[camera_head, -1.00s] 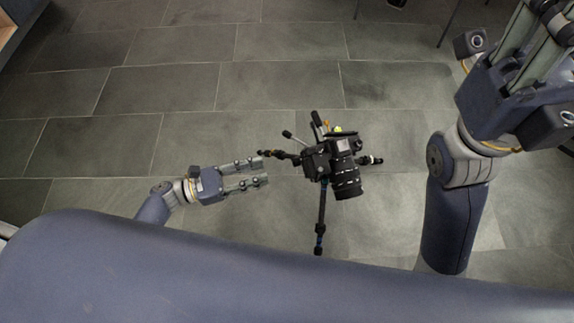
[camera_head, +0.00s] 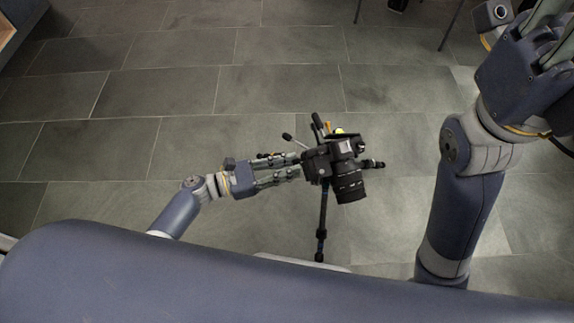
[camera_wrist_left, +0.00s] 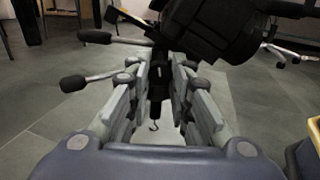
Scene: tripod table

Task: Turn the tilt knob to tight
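A black camera (camera_head: 348,180) with a long lens sits on a tripod (camera_head: 322,215), seen from above in the head view. In the left wrist view the camera (camera_wrist_left: 225,25) fills the top. Two handles with black grips, an upper one (camera_wrist_left: 96,37) and a lower one (camera_wrist_left: 73,83), stick out to the left there. My left gripper (camera_head: 298,166) is open, its fingertips at the tripod head's left side. In the wrist view its fingers (camera_wrist_left: 165,68) stand apart with dark tripod parts beyond the gap. I cannot single out the tilt knob. My right gripper (camera_head: 548,35) is partly cut off.
Grey floor tiles (camera_head: 180,95) around the tripod are mostly clear. Thin dark legs (camera_head: 450,25) stand at the top right. A yellow-rimmed thing (camera_wrist_left: 314,140) shows at the wrist view's right edge.

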